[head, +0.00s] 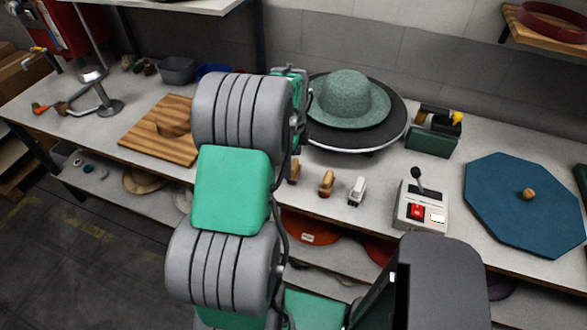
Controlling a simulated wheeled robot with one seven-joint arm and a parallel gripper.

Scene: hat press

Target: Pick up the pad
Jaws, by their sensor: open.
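A flat blue eight-sided pad (515,210) with a round wooden knob (529,194) in its middle lies on the grey bench at the right. My gripper (292,82) shows only in part, as a green and dark piece behind the grey arm link, at the left edge of the hat's round stand. Its fingers are hidden, and nothing is seen held. It is well to the left of the blue pad and apart from it.
A green hat (347,97) sits on a round black stand (390,125). A control box (421,208) with a lever and red switch stands between my arm and the pad. A dark green box (432,140) is behind. A striped wooden board (150,140) lies left on the bench (330,220).

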